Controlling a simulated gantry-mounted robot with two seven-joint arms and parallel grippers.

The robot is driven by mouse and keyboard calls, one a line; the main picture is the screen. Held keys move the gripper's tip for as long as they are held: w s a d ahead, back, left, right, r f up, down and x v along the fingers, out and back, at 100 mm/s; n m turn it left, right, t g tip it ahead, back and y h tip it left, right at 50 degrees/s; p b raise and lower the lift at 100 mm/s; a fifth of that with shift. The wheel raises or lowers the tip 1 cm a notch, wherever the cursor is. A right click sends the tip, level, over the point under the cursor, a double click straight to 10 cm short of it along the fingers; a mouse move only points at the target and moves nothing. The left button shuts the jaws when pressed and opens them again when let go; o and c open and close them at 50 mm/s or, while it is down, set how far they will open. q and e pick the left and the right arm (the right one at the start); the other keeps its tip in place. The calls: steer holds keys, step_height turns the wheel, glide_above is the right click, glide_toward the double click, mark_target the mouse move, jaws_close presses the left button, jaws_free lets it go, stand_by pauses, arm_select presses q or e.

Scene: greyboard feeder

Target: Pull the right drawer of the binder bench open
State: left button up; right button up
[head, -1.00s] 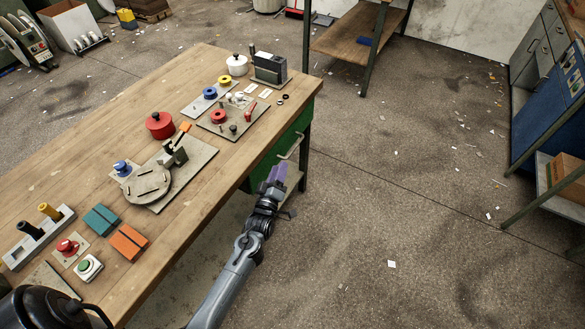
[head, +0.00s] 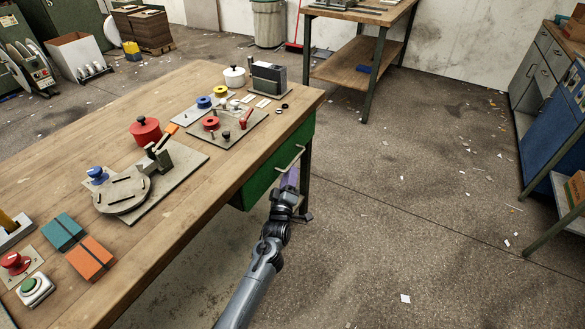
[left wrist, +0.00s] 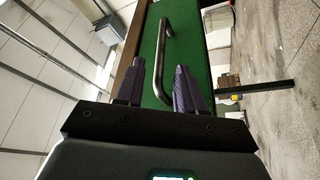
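The green drawer (head: 262,183) sits under the right end of the wooden binder bench (head: 120,290) and looks shut. Its pale bar handle (head: 291,158) shows on the front. My left gripper (head: 290,178) is at the drawer front, just below the handle in the head view. In the left wrist view, the purple-padded fingers of the left gripper (left wrist: 158,86) are spread apart. The handle (left wrist: 167,45) stands ahead of them against the green drawer front (left wrist: 185,50), its near end lying in the gap. Contact cannot be told. My right gripper is in neither view.
The bench top carries a grey round fixture (head: 122,193), a red pot (head: 145,131), a white pot (head: 234,77) and coloured blocks. A dark bench leg (head: 305,180) stands close beside the gripper. The floor (head: 400,210) to the right is open, with paper scraps.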

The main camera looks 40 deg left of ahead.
mark_target(292, 164)
arm_select(q)
steer(key=b+x, duration=0.1)
steer(key=x, duration=0.3)
steer(key=shift+f, duration=0.1)
steer(key=shift+b+x, duration=0.5)
steer(key=shift+x, duration=0.3)
steer(key=shift+c, duration=0.5)
jaws_close()
